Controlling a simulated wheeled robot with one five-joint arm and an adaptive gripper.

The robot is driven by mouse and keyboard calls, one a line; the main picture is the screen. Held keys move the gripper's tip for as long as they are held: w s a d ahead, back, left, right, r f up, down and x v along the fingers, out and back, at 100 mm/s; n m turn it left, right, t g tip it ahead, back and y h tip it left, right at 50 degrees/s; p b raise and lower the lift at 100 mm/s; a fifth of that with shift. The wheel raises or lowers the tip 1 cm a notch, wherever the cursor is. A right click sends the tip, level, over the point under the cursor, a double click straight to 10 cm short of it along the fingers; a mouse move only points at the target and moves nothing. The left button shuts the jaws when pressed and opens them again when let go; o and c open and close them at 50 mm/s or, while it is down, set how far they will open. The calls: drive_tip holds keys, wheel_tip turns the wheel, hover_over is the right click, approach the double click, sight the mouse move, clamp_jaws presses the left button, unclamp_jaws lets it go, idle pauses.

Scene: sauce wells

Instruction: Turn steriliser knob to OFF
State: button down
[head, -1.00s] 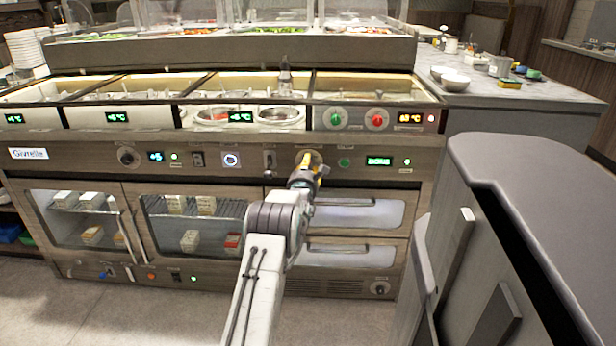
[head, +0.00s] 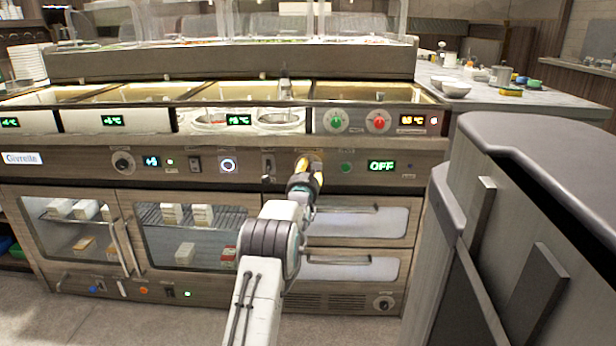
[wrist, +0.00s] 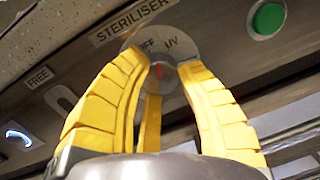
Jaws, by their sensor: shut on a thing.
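The steriliser knob (wrist: 167,72) is on the wooden front panel under a "STERILISER" label (wrist: 131,17) in the wrist view. Its round plate (wrist: 188,43) carries the marks "UV" and part of "OFF". The knob is mostly hidden between the yellow fingers of my gripper (wrist: 165,72), which are shut on it; a small red mark shows between the fingertips. In the head view my gripper (head: 308,163) reaches the panel and covers the knob. The panel display (head: 382,166) right of it reads "OFF" in green.
A green button (wrist: 267,19) sits right of the knob; it also shows in the head view (head: 346,168). A lever switch (head: 269,163) is close on the left. A grey-topped cabinet (head: 535,150) stands at the right.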

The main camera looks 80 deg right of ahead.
drive_tip(key=shift+w+f, duration=0.25)
drive_tip(key=shift+f, duration=0.2)
drive_tip(key=c, duration=1.1)
unclamp_jaws()
drive_tip(key=o, duration=0.3)
drive_tip(key=shift+s+r, duration=0.1)
drive_tip(key=shift+r, duration=0.15)
drive_tip(key=a, duration=1.1)
drive_tip(key=shift+a+f, duration=0.3)
drive_tip(key=shift+a, duration=0.1)
